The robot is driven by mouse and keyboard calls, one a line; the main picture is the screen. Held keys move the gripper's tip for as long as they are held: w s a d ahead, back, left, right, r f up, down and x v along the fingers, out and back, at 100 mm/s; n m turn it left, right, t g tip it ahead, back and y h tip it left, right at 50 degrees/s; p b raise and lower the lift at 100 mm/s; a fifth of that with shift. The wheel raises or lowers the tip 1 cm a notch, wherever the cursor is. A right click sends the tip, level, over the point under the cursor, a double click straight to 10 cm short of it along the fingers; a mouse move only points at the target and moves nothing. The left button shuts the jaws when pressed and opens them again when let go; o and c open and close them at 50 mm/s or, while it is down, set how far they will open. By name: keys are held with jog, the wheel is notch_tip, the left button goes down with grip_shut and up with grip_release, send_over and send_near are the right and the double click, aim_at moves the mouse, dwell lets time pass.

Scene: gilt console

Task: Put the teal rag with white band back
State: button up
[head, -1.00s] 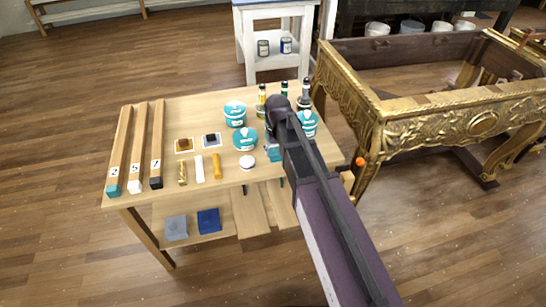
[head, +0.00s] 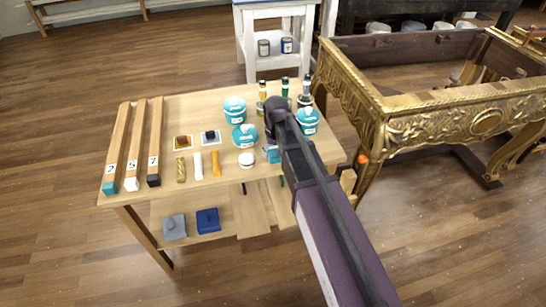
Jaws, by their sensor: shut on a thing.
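The teal rag (head: 272,155) shows as a small teal patch at the right front part of the wooden table (head: 160,205), beside my arm's end. My arm covers most of it, and its white band is hard to make out. My gripper (head: 275,148) is largely hidden behind my own wrist and is shut on the rag. I cannot tell whether the rag touches the tabletop.
Teal-labelled tubs (head: 245,137) and bottles (head: 284,87) stand close around my gripper. A white round item (head: 246,160) lies just left. Numbered wooden bars (head: 134,145) lie at the left. Grey (head: 174,227) and blue (head: 207,220) cloths lie on the lower shelf. A gilt console frame (head: 440,110) stands right.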

jog(key=shift+f, duration=0.5)
jog(key=o, duration=0.8)
jog(key=shift+r, duration=0.1)
jog(key=shift+o, duration=0.2)
jog(key=shift+r, duration=0.15)
notch_tip(320, 180, up, 12)
jog(key=p, duration=1.1)
jog(key=shift+p, duration=0.4)
